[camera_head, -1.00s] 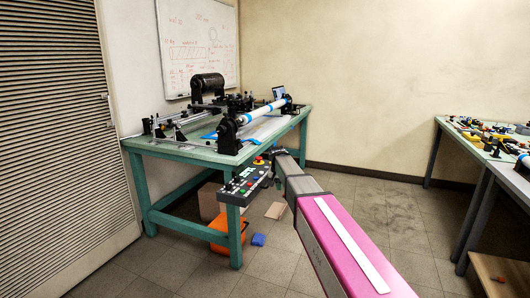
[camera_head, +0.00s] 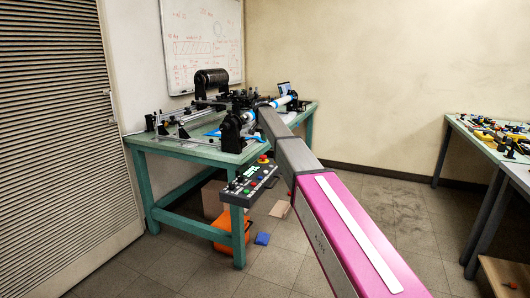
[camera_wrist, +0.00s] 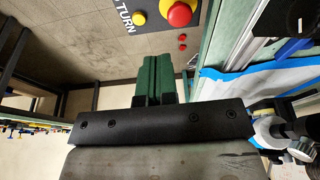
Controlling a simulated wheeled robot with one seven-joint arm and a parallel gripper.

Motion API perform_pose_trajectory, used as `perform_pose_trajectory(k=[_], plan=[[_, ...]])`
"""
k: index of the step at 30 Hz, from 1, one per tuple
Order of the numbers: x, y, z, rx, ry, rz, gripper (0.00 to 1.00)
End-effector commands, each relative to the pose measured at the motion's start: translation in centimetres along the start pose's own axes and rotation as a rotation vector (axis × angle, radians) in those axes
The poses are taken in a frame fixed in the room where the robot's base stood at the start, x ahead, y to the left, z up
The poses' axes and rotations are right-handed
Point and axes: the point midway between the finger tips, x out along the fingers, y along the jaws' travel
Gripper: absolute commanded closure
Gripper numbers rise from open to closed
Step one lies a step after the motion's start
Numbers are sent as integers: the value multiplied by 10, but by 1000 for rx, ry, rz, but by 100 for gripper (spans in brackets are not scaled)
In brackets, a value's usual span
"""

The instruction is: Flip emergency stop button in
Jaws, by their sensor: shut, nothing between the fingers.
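The emergency stop button (camera_head: 263,159) is a red mushroom knob on a yellow base at the far end of the control panel (camera_head: 246,186), at the table's front edge. In the head view the gripper is hard to make out at the arm's end.
A green table (camera_head: 185,153) carries the winding machine, with a roller and black stands close to my arm. An orange bin (camera_head: 226,238) and a blue block (camera_head: 262,239) are on the floor. Another table (camera_head: 500,148) with clutter stands at right. The floor between is open.

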Motion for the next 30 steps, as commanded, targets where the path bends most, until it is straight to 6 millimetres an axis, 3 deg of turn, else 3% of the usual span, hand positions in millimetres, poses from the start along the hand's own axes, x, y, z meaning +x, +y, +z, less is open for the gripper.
perform_pose_trajectory(k=[1, 6, 17, 23, 30], plan=[[-11, -14, -10, 6, 6, -2, 100], [-29, -28, -20, 23, 15, -3, 100], [-31, -29, -20, 26, 16, -3, 100], [-19, -30, -20, 25, 16, -3, 100], [22, -30, -21, 25, 15, -3, 100]])
